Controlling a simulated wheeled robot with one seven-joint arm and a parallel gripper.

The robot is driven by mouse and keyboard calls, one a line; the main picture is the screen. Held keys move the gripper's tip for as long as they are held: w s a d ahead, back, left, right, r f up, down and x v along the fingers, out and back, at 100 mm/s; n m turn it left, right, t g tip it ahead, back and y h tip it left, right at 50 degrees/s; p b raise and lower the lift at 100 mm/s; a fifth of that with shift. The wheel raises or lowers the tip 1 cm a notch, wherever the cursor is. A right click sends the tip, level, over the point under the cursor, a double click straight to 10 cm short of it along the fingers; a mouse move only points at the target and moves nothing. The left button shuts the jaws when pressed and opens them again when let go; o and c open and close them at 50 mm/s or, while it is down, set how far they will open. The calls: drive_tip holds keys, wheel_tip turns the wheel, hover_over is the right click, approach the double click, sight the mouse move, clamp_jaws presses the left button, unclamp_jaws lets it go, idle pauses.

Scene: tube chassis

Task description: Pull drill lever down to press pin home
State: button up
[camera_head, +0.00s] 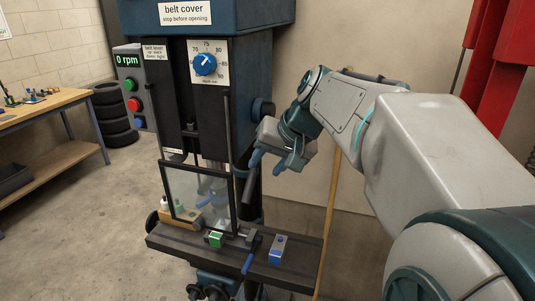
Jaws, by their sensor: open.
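The drill press (235,90) stands in the middle of the view. A dark, grip-ended bar (249,188) at its right side looks like the lever. It hangs tilted, its lower end above the drill table (180,244). My gripper (268,162) is open, with two blue fingertips pointing down. It is beside the upper part of this bar, and I cannot tell whether it touches it. No part of the bar is clearly between the fingers. The pin cannot be made out; the area under the spindle is partly behind a clear guard (183,190).
A green block (216,240) sits by a vice with a blue handle (251,254) on the drill table. A blue-and-grey block (278,248) stands to its right. A control panel (130,88) reads 0 rpm. A wooden pole leans behind. A workbench (45,105) and tyres (113,115) are at left.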

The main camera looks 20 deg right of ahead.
drive_tip(key=shift+v, duration=2)
